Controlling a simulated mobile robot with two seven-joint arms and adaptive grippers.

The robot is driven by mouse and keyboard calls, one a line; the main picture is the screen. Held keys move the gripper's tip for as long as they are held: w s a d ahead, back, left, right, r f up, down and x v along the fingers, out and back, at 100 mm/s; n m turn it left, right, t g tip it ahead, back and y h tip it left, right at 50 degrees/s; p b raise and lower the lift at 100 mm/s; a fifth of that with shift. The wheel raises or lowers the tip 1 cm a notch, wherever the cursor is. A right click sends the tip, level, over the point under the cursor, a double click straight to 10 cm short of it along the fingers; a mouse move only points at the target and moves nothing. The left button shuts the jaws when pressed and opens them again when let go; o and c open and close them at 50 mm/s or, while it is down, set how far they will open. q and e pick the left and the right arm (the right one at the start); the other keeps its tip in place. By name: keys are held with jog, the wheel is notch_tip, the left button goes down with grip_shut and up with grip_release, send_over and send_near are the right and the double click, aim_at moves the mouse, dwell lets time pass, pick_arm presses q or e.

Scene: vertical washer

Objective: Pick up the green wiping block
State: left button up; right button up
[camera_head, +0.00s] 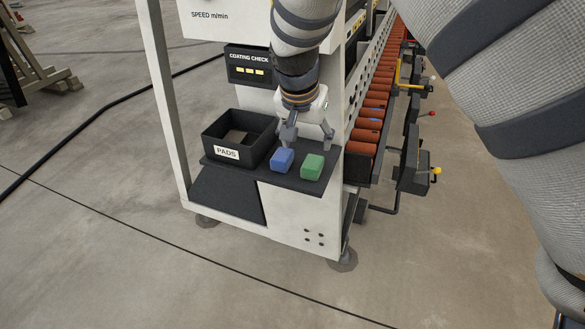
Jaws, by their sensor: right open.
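The green wiping block (312,167) lies on the dark shelf (262,174) at the front of the washer, near the shelf's right end. A blue block (282,160) lies just left of it, with a small gap between them. My right gripper (308,143) points down over the back of the shelf, its fingers spread wide. Its left finger is by the back of the blue block, and its right finger is behind the green block. No block is between its fingers. Whether a finger touches the blue block I cannot tell. My left gripper is not in view.
A black open bin labelled PADS (226,154) stands left of the blocks. A roller conveyor (378,92) with red rollers runs back on the right. A white upright post (163,85) stands at the left. The floor in front is clear.

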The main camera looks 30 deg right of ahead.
aim_at(312, 163)
jog(key=x, duration=0.5)
jog(key=b+x, duration=0.1)
jog(key=x, duration=0.5)
jog(key=shift+s+d, duration=0.15)
jog(key=shift+s, duration=0.1)
jog(key=shift+r, duration=0.15)
jog(key=c, duration=1.2)
